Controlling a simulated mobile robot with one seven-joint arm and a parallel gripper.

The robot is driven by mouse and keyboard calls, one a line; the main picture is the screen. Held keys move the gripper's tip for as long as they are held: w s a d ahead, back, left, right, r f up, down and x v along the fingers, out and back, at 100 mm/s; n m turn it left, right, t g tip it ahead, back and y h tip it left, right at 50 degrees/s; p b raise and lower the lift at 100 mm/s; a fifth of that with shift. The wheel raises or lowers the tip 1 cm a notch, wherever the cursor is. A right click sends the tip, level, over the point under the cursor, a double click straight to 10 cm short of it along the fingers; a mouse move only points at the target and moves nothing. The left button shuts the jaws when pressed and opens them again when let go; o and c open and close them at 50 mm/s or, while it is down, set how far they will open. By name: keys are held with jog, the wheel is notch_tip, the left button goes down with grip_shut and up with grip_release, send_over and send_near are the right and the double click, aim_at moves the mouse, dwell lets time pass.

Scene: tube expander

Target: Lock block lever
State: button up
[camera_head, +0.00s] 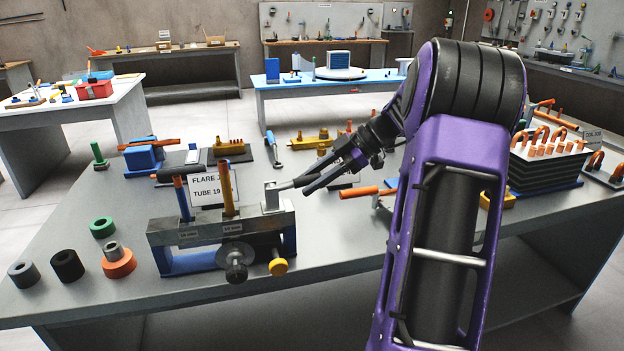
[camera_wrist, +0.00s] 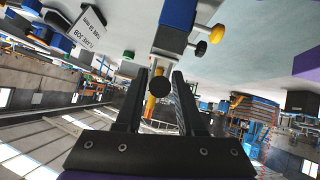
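The flaring block (camera_head: 215,231), a grey metal bar on a blue base, stands on the near table. In the wrist view the lever (camera_wrist: 160,87) shows as a dark round end between the fingers, with gaps visible on both sides. My gripper (camera_head: 300,183) reaches in from the right at the lever; in the wrist view my gripper (camera_wrist: 159,74) is open. Contact with the lever cannot be told.
A black knob (camera_head: 236,268) and a yellow knob (camera_head: 278,266) stick out of the block's front. A white sign (camera_head: 212,190) stands behind it. Several rings, such as the green ring (camera_head: 103,227), lie at left. An orange-handled tool (camera_head: 358,192) lies right of my gripper.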

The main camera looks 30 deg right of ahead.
jog(key=shift+o, duration=1.2)
jog(key=shift+d+r, duration=0.1)
jog(key=shift+r, duration=0.05)
jog(key=p+v, duration=0.2)
jog(key=v, duration=1.5)
jog(key=shift+p, duration=0.3)
